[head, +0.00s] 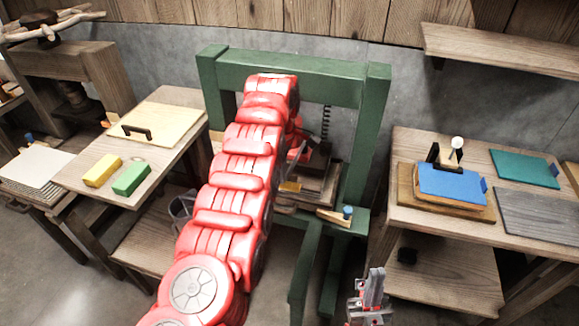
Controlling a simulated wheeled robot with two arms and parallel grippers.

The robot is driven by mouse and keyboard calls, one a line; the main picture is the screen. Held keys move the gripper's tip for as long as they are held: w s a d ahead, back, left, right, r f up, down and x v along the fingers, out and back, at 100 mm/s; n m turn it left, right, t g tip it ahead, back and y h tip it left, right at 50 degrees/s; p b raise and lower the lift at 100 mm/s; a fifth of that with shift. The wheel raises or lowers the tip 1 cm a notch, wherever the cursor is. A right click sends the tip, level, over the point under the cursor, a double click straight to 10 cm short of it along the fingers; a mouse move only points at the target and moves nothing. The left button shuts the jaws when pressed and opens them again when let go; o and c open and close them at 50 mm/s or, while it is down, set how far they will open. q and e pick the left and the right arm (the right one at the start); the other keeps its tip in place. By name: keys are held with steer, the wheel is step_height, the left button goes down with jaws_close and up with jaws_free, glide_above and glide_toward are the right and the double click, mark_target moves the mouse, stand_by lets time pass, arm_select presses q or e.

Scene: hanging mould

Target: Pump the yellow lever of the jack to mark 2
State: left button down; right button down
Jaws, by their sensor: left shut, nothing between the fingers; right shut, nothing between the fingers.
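The green press frame (375,120) stands in the middle, with dark and wooden blocks stacked inside it. A small yellow piece, likely the jack's lever (290,186), shows just right of my red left arm. The rest of the jack is hidden or hard to make out, and no mark can be read. My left arm reaches up across the frame and bends down behind itself. My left gripper (286,202) is mostly hidden near the yellow piece; whether it touches it I cannot tell. My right gripper (372,287) is shut and empty at the bottom, right of the frame.
A left table holds a board with a black handle (140,132), a yellow block (102,170) and a green block (131,178). The right table holds a blue plate (452,186) on a wooden base, a teal board (524,168) and a grey board (540,214). A shelf (500,50) hangs upper right.

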arm_select(q)
step_height(320, 180, down, 9)
steer(key=b, duration=0.4)
step_height(320, 180, up, 6)
steer(key=shift+w+f+p, duration=0.1)
steer(key=shift+p, duration=0.7)
step_height(320, 180, up, 5)
steer(key=p, duration=0.3)
steer(key=shift+r, duration=0.2)
steer(key=shift+r+p, duration=0.3)
steer(key=shift+p, duration=0.05)
step_height(320, 180, up, 5)
steer(key=p, duration=0.4)
steer(key=shift+r, duration=0.15)
